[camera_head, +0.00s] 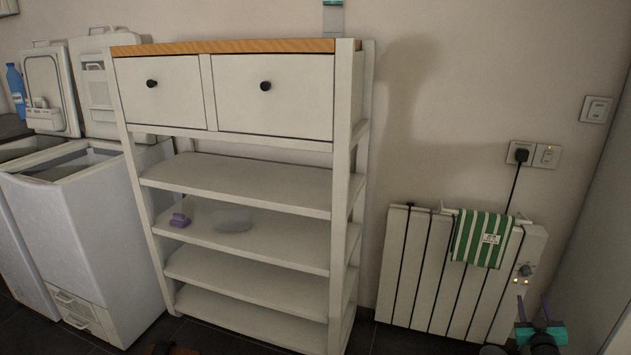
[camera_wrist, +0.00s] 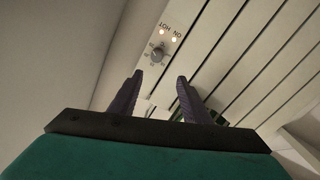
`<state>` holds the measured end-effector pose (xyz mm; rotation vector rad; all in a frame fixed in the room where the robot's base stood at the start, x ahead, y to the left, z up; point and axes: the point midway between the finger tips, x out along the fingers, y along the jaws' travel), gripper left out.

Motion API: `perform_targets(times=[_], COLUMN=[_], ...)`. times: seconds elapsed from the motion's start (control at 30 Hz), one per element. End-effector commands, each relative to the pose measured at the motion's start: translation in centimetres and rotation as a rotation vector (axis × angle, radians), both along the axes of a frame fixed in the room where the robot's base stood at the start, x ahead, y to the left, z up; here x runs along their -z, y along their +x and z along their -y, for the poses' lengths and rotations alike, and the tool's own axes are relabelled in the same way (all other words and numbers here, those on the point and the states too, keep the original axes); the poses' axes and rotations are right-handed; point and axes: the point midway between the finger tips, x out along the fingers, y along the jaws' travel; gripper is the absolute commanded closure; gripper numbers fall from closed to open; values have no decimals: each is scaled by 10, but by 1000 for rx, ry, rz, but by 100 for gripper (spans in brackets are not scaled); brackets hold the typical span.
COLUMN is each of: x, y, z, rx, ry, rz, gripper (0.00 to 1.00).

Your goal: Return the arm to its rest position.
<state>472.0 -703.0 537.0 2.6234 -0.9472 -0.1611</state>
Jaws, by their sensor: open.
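My gripper (camera_head: 534,308) is at the lower right of the head view, in front of the lower right part of the white radiator (camera_head: 420,265). Its two dark fingers stand apart with nothing between them. In the wrist view my gripper (camera_wrist: 157,88) is open and empty, pointing toward the radiator (camera_wrist: 235,50). The radiator's knob (camera_wrist: 158,54) and two lit lamps show just beyond the fingers. I cannot tell the exact gap between fingers and radiator. Most of my arm is out of view.
A green striped towel (camera_head: 480,238) hangs over the radiator. A black cord (camera_head: 513,188) runs up to a wall socket (camera_head: 533,154). Toploaders (camera_head: 95,225) stand far left. A grey surface borders the right.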

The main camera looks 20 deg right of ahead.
Motion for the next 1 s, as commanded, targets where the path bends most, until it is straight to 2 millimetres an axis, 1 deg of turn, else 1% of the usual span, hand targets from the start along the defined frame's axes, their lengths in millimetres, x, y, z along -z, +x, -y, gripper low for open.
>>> perform_targets(times=[0.03, 0.17, 0.27, 0.37, 0.4, 0.47, 0.5, 0.57, 0.7, 0.77, 0.8, 0.97, 1.0], x=[-4, -8, -8, -8, -7, -5, -4, -4, -1, 0, 1, 8, 10], y=[8, 36, 65, 96, 108, 124, 135, 151, 182, 194, 202, 226, 230], z=[-5, -24, -48, -77, -89, -109, -122, -142, -191, -211, -225, -278, -291], rx=[-12, -53, -98, -149, -170, -201, -221, -251, -316, -340, -354, -398, -404], ry=[0, 5, 15, 26, 31, 39, 44, 53, 79, 92, 102, 149, 162], rz=[0, -2, -7, -14, -17, -21, -24, -27, -32, -35, -38, -56, -64], gripper=[56, 56, 56, 56, 56, 56, 56, 56, 56, 56, 56, 56, 56])
